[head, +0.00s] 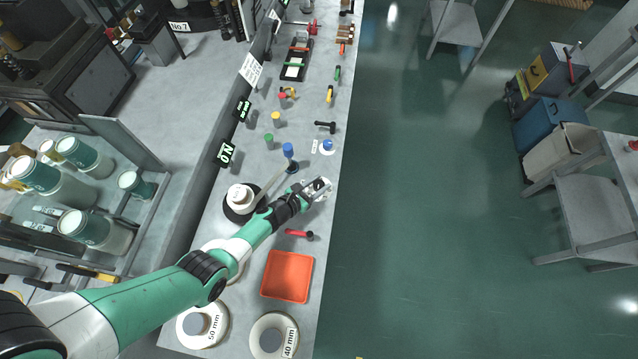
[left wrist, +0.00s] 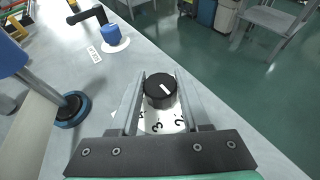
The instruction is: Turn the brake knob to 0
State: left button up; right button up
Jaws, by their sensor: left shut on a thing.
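The brake knob (left wrist: 160,91) is a round black knob with a white pointer line on its top, standing over a white dial plate (left wrist: 168,126). In the left wrist view the line runs slantwise from upper left to lower right. The numerals 2 and 3 show on the near side of the dial; the far side, with any 0, is hidden. My left gripper (left wrist: 160,100) is shut on the knob, one finger on each side. In the head view my left gripper (head: 320,187) is at the bench's right edge and covers most of the knob. My right gripper is not in view.
A blue knob (head: 327,146) and a black lever (head: 325,127) stand beyond the gripper. A blue-topped lever (head: 288,150) is to its left. A red-handled tool (head: 299,233) and an orange tray (head: 287,276) lie nearer on the bench. Open floor is to the right.

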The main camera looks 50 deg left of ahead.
pick_arm(q)
grip_shut()
jog(key=shift+f+y, duration=0.1)
jog(key=shift+y, duration=0.2)
jog(key=shift+d+f+n+y+b, duration=0.1)
jog(key=shift+f+n+y+b, duration=0.1)
jog(key=shift+n+y+b, duration=0.7)
jog(key=n+g+y+b, duration=0.3)
jog(key=n+y+b, duration=0.1)
jog(key=b, duration=0.2)
jog(key=n+g+y+b, duration=0.3)
jog(key=n+y+b, duration=0.1)
jog(key=b, duration=0.3)
jog(key=shift+w+f+n+y, duration=0.1)
jog(key=shift+f+n+y, duration=0.15)
jog(key=shift+n, duration=0.45)
jog(key=n+g+y+b, duration=0.1)
jog(key=n+g+b, duration=0.2)
jog(key=b, duration=0.6)
jog(key=n+g+y+b, duration=0.1)
jog(key=n+g+b, duration=0.2)
jog(key=b, duration=0.7)
jog(key=shift+r+n+g+b, duration=0.1)
jog(key=shift+n+g+b, duration=0.2)
jog(key=shift+g, duration=0.7)
jog(key=shift+r+b, duration=0.25)
jog(key=shift+b, duration=0.2)
